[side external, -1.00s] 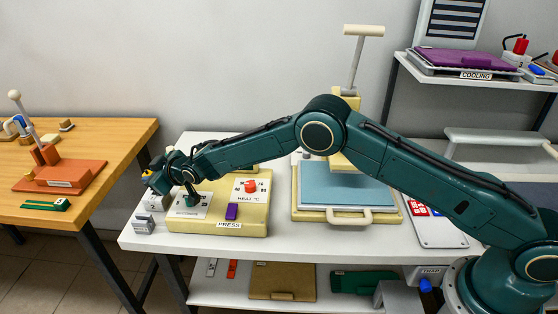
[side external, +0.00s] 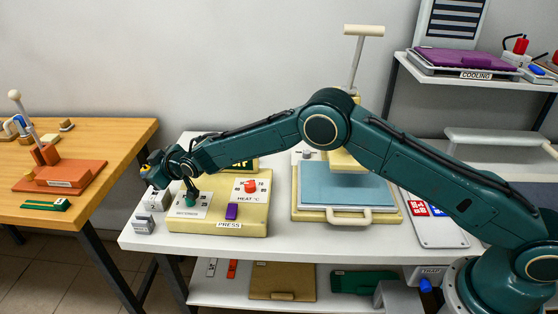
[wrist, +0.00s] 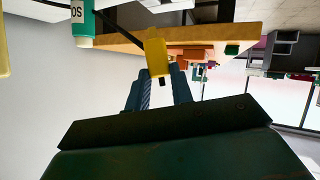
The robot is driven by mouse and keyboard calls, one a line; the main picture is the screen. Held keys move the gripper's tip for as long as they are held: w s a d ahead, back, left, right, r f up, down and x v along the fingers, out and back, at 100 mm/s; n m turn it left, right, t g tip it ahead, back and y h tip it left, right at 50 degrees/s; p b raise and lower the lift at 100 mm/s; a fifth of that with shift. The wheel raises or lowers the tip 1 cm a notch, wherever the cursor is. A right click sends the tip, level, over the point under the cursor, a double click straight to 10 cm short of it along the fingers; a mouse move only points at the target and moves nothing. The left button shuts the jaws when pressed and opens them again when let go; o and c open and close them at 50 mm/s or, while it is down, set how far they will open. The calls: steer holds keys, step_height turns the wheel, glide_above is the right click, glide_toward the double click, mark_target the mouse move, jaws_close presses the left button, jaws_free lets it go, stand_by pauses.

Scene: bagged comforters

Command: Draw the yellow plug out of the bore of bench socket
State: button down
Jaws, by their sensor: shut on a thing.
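The yellow plug (wrist: 157,58) is between the two fingers of my gripper (wrist: 160,88) in the wrist view, with a dark cable running to it. In the side external view, my gripper (side external: 150,170) is at the left end of the white bench, with a bit of yellow at its tip. A small grey block (side external: 156,199), perhaps the bench socket, stands below the gripper near the bench's left edge. The gripper appears above and apart from it. Its bore cannot be made out.
The cream press panel (side external: 250,212) with a red knob (side external: 250,187) and a green knob (side external: 190,199) lies right of the gripper. A second grey block (side external: 143,223) stands at the bench's front left. A wooden table (side external: 105,140) lies left across a gap.

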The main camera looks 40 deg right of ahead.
step_height(320, 180, up, 8)
steer(key=s+d+f+m+h, duration=0.2)
steer(key=s+d+m+h, duration=0.2)
steer(key=s+d, duration=0.25)
steer(key=s+d+f+m+h, duration=0.35)
steer(key=s+d, duration=0.25)
steer(key=d, duration=0.2)
steer(key=s+d+r+m+g+h, duration=0.2)
steer(key=s+d+m+h, duration=0.15)
steer(key=s+d, duration=0.5)
steer(key=s+d+r+m+g+h, duration=0.25)
steer(key=s+d+m, duration=0.25)
steer(key=s+d, duration=0.35)
steer(key=shift+t+y, duration=0.45)
steer(key=shift+s+a+f, duration=0.1)
steer(key=shift+s+f, duration=0.05)
steer(key=shift+f, duration=0.95)
steer(key=shift+s+a+f, duration=0.1)
steer(key=shift+s+f, duration=0.05)
steer(key=shift+f, duration=0.9)
steer(key=shift+f, duration=0.2)
steer(key=shift+f, duration=1.65)
steer(key=shift+f, duration=0.6)
steer(key=c, duration=0.5)
jaws_free()
